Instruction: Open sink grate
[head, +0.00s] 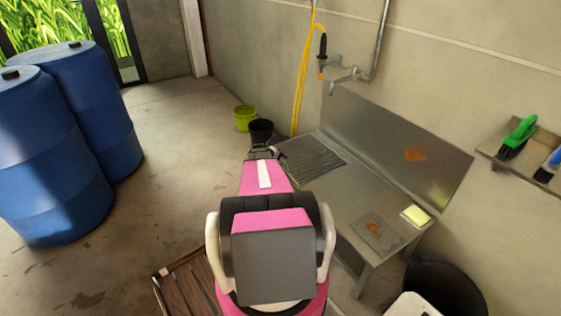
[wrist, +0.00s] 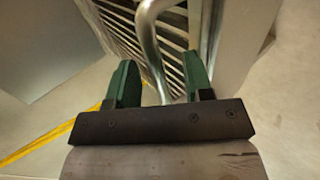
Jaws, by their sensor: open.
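The sink grate (head: 311,156) is a dark slatted panel lying flat at the far left end of the metal sink counter (head: 365,195) in the head view. Its slats also show in the wrist view (wrist: 116,32). A bent metal bar handle (wrist: 147,25) runs along the grate. My gripper (head: 263,152) is at the grate's left edge. In the wrist view my gripper (wrist: 160,70) is open, with one green finger on each side of the bar. Whether the fingers touch the bar cannot be told.
A black bucket (head: 261,131) and a green bucket (head: 244,117) stand just beyond my gripper. A yellow hose (head: 302,80) hangs by the tap (head: 345,75). Blue barrels (head: 45,160) stand at left. A sponge (head: 415,215) lies on the counter's right end.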

